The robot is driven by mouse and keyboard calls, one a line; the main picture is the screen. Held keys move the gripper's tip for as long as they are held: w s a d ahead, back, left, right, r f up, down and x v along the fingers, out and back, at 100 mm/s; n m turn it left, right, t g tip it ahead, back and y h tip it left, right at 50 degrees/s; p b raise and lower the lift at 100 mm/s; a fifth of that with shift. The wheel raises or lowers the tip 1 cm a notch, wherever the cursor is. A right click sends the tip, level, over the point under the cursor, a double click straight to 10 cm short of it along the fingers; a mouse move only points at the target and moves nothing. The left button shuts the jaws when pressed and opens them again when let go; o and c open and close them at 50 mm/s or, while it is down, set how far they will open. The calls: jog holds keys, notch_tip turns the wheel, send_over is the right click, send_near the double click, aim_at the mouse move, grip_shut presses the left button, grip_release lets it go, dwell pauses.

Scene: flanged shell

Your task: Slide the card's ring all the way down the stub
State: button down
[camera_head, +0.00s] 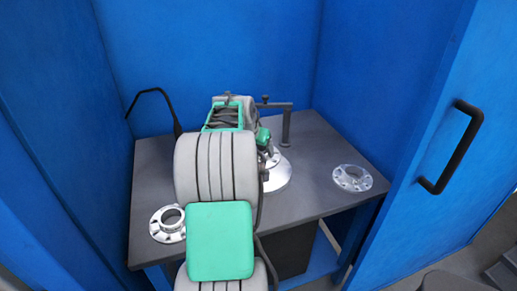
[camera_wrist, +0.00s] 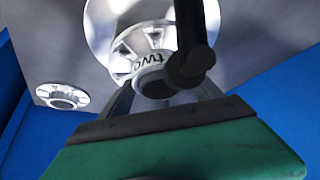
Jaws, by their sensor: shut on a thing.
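In the wrist view a pale ring-like piece marked "two" (camera_wrist: 152,60) lies between the fingers of my gripper (camera_wrist: 163,97), which is shut on it. A round dark end (camera_wrist: 155,84) shows at the middle of this piece. A dark post (camera_wrist: 189,25) crosses in front at the right and hides part of it. Behind lies the silver flanged shell (camera_wrist: 100,25), which also shows on the table in the head view (camera_head: 277,178). I cannot tell which part is the stub, or how far the ring sits along it. In the head view my arm hides the ring and the fingertips.
A loose silver flange (camera_head: 168,223) lies at the table's front left, another (camera_head: 352,178) at the right. A dark bracket (camera_head: 286,125) stands behind the shell. A thin black hooked rod (camera_head: 153,92) rises at the back left. Blue walls (camera_head: 215,45) close in the table (camera_head: 320,150).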

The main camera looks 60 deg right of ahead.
jog(key=shift+d+f, duration=0.1)
jog(key=shift+f, duration=0.05)
jog(key=shift+c, duration=1.8)
grip_release()
jog(key=o, duration=0.3)
jog(key=shift+f, duration=0.15)
jog(key=shift+o, duration=0.2)
jog(key=shift+a+f, duration=0.2)
jog(key=shift+f, duration=0.05)
jog(key=v, duration=0.8)
jog(key=shift+d+r+b, duration=0.15)
jog(key=shift+r+b, duration=0.05)
jog(key=shift+b, duration=0.2)
